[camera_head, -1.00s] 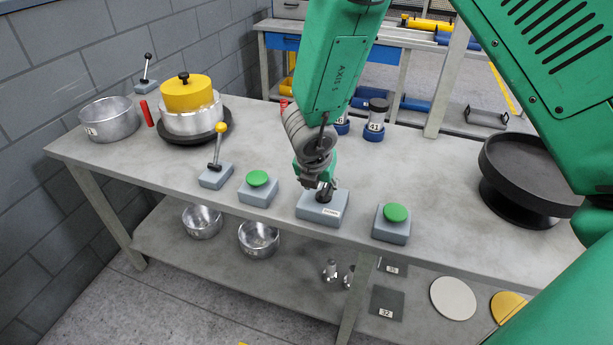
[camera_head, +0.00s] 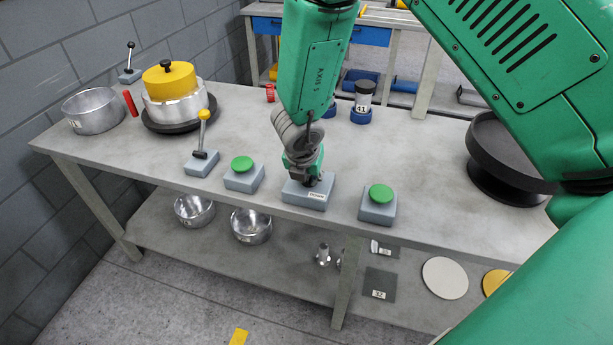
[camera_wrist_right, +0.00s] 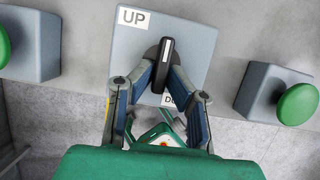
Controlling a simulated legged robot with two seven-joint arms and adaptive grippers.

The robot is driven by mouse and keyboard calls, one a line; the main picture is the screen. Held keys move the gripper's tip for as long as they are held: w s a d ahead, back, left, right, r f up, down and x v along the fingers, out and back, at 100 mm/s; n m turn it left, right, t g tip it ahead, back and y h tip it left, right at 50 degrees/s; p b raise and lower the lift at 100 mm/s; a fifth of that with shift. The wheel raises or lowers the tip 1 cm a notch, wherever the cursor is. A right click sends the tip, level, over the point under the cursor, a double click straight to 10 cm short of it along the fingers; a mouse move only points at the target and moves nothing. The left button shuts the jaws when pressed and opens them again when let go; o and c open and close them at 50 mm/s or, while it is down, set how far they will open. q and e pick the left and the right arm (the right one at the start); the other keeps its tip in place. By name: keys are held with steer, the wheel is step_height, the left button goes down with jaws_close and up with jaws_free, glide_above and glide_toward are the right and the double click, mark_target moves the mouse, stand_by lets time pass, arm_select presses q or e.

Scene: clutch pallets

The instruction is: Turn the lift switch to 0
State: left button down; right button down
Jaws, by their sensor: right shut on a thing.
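The lift switch is a grey box (camera_head: 321,198) near the front edge of the table, with a black knob that also shows in the right wrist view (camera_wrist_right: 166,55). The box carries an UP label (camera_wrist_right: 133,17) and a second, partly hidden label starting with D. The knob has a white line and stands nearly upright in the picture, leaning slightly. My right gripper (camera_wrist_right: 164,77) is shut on the knob, one finger on each side; it also shows in the head view (camera_head: 313,179), reaching down onto the switch. My left gripper is not in view.
Green push buttons on grey boxes stand left (camera_head: 242,164) and right (camera_head: 380,195) of the switch. A yellow-knobbed lever (camera_head: 203,130) stands further left. A black round stand (camera_head: 500,170) is at the right. Metal bowls (camera_head: 250,226) lie on the lower shelf.

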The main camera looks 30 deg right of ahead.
steer(key=shift+w+d+r+m, duration=0.1)
steer(key=shift+w+d+m, duration=0.15)
steer(key=shift+d+m, duration=0.05)
steer(key=shift+w+a+m+g+h, duration=0.1)
steer(key=shift+a+m+g+h, duration=0.25)
steer(key=shift+m, duration=0.35)
steer(key=shift+w+m+g, duration=0.1)
steer(key=shift+m+g, duration=0.15)
steer(key=shift+m, duration=0.65)
steer(key=m+g, duration=0.1)
steer(key=m, duration=0.3)
steer(key=m+g, duration=0.1)
steer(key=m, duration=0.1)
steer(key=shift+w+d+g+h, duration=0.2)
steer(key=shift+d+g+h, duration=0.1)
steer(key=shift+h, duration=0.05)
steer(key=shift+m, duration=0.7)
steer(key=c, duration=1.5)
jaws_free()
steer(key=shift+f, duration=0.2)
steer(key=shift+o, duration=0.2)
steer(key=shift+d+f, duration=0.1)
